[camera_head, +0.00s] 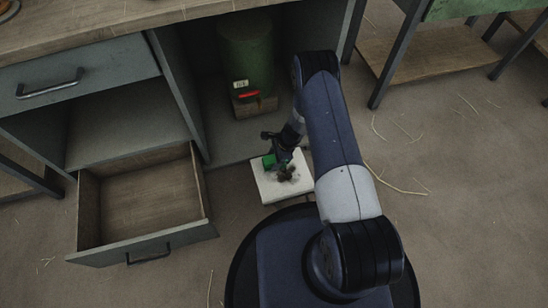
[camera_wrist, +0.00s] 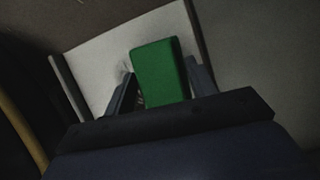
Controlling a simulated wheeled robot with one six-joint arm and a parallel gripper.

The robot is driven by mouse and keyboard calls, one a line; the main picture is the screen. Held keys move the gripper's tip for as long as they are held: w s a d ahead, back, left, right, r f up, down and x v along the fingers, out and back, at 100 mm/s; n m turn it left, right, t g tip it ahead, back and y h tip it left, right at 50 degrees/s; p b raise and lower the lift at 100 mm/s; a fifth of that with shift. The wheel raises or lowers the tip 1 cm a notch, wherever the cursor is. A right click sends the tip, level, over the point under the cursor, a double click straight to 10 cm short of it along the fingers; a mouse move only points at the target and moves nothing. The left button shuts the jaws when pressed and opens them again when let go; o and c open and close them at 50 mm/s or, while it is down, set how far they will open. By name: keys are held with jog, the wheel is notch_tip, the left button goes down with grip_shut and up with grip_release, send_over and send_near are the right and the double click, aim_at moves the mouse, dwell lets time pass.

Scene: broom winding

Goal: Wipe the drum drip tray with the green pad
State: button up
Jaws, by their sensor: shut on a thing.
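My gripper (camera_wrist: 160,88) is shut on the green pad (camera_wrist: 158,66), which sits between its two fingers in the wrist view. In the head view the pad (camera_head: 268,161) shows as a small green patch at the left of the gripper. The white drip tray (camera_head: 266,193) lies on the floor in front of the cabinet opening, and the gripper is over it. Dark brown marks (camera_head: 286,174) show on the tray. The wrist view shows the pale tray (camera_wrist: 95,62) behind the pad. I cannot tell whether the pad touches the tray.
A green drum (camera_head: 246,52) with a red tap stands on wooden blocks (camera_head: 247,107) inside the cabinet, behind the tray. An open, empty drawer (camera_head: 150,205) juts out at the left.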

jog(key=shift+f+b, duration=1)
jog(key=shift+b, duration=0.05)
dwell(0.4)
jog(key=shift+r, duration=0.1)
